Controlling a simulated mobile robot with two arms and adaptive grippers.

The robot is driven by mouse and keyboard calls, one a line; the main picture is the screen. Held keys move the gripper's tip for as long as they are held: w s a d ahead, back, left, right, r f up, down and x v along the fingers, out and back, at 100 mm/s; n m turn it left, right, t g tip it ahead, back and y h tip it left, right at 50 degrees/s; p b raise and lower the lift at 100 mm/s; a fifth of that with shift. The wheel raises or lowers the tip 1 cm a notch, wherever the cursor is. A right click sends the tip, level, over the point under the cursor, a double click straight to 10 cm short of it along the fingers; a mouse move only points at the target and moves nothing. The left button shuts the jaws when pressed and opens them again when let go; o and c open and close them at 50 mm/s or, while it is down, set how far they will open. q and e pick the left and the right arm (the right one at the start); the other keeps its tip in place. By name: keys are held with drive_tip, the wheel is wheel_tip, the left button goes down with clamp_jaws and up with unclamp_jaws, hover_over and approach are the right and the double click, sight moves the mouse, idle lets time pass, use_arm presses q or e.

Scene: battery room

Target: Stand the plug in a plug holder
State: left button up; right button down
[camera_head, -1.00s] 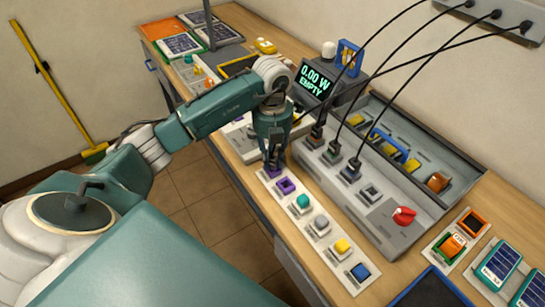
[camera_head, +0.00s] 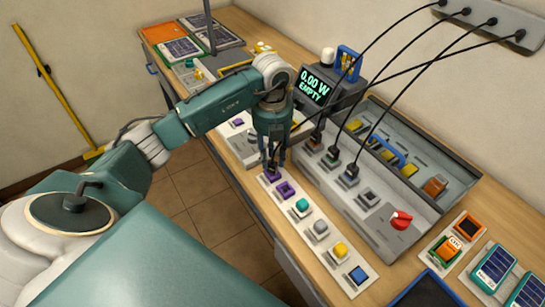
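My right gripper is out of view.
Behind the strip stands a grey panel with a red knob (camera_head: 401,220) and several black-cabled plugs, one at a front socket (camera_head: 349,176). A display (camera_head: 314,88) reads 0.00 W EMPTY. Cables hang across from the wall socket bar (camera_head: 500,22). Bare floor lies left of the bench.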

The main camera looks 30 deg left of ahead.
sight(272, 163)
use_arm(q)
wheel_tip(272, 163, up, 8)
drive_tip(key=p, duration=0.4)
drive_tip(key=shift+p, duration=0.4)
drive_tip(key=shift+f, duration=0.1)
